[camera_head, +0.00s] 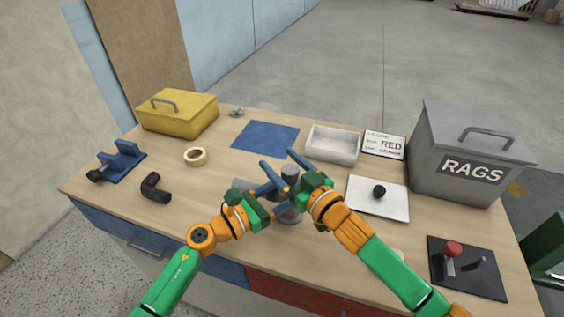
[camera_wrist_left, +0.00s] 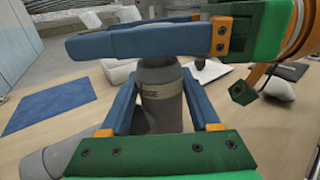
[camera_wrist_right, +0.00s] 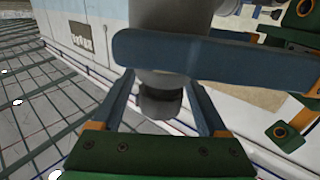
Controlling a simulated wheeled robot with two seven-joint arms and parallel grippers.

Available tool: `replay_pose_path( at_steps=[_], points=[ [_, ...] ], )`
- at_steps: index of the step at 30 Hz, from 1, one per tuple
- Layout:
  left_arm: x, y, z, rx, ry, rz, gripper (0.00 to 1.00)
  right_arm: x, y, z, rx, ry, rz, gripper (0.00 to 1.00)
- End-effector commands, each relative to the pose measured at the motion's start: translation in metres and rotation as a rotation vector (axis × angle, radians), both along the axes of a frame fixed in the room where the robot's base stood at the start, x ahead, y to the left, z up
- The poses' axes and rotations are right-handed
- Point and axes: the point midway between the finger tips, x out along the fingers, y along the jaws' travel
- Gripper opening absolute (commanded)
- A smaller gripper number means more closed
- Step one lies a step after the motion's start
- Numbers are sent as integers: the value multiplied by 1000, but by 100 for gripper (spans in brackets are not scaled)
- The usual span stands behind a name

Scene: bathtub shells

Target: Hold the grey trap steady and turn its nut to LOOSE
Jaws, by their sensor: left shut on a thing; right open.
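The grey trap (camera_head: 291,214) stands upright on the bench, with a grey side pipe (camera_head: 241,184) to its left. Its upper part (camera_head: 290,172), where the nut would be, is partly hidden by my grippers. My left gripper (camera_head: 280,194) is shut on the trap. In the left wrist view its fingers flank the grey body (camera_wrist_left: 160,100), where lettering ending in "OSE" shows. My right gripper (camera_head: 277,160) is open, with its fingers on either side of the trap's upper part. In the right wrist view a grey end (camera_wrist_right: 160,102) lies between them; contact cannot be told.
A white tray (camera_head: 330,156), a blue mat (camera_head: 265,139), a sign (camera_head: 384,144) and a grey RAGS bin (camera_head: 465,190) stand behind and right. A black elbow (camera_head: 155,187), a tape ring (camera_head: 195,156) and a yellow box (camera_head: 178,120) are left. A red-knobbed fixture (camera_head: 453,249) is front right.

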Motion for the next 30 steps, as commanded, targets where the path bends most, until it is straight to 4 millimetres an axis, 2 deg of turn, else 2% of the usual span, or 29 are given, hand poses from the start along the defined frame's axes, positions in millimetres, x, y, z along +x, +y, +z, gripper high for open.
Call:
replay_pose_path(
  at_steps=[6,12,15,20,30],
  points=[
    [0,0,0,0,1,-1,0,0,1,0,0,0,0,76],
    [0,0,0,0,1,-1,0,0,0,0,0,0,0,22],
    [0,0,0,0,1,-1,0,0,0,0,0,0,0,0],
    [0,0,-1,0,1,-1,0,-1,3,0,6,-3,-26,0],
    [-1,-1,-1,1,2,-2,0,4,-6,2,10,-6,-311,0]
  ],
)
